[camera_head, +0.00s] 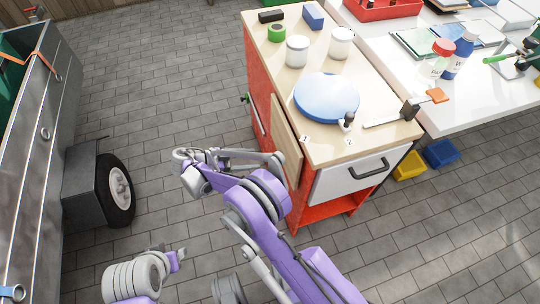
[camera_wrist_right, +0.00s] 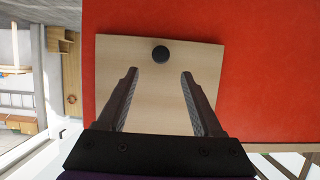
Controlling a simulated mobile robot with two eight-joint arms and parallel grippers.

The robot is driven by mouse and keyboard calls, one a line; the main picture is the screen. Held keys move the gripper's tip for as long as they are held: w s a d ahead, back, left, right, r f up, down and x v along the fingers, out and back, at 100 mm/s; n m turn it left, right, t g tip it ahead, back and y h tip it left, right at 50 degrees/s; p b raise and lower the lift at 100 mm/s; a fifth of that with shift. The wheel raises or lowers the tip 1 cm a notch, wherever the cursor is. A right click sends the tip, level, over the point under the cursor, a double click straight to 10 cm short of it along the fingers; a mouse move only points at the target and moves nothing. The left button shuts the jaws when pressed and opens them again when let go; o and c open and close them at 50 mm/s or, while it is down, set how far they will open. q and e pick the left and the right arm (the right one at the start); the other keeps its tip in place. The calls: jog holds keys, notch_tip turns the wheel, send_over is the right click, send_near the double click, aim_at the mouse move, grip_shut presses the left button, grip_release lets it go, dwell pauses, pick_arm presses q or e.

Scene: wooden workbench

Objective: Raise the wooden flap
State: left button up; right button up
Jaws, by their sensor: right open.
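The wooden flap (camera_head: 287,140) hangs down against the red left side of the workbench cabinet. In the right wrist view the flap (camera_wrist_right: 115,60) is a pale wooden panel on the red wall, with a round black knob (camera_wrist_right: 160,54). My right gripper (camera_wrist_right: 160,73) is open and empty, its two fingers spread in front of the flap. The knob shows just beyond the fingertips, centred between them; I cannot tell the depth gap. In the head view my right arm reaches toward the flap, and its fingers are not clear.
The wooden top (camera_head: 325,145) holds a blue disc (camera_head: 326,97), two white jars, a green roll (camera_head: 277,33) and a hammer-like tool (camera_head: 410,108). A white drawer (camera_head: 345,182) is at the front.

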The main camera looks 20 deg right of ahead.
aim_at(279, 145)
jog(key=b+x, duration=0.1)
jog(key=x, duration=0.7)
jog(key=shift+w+d, duration=0.1)
jog(key=shift+f, duration=0.1)
grip_shut()
dwell(1.1)
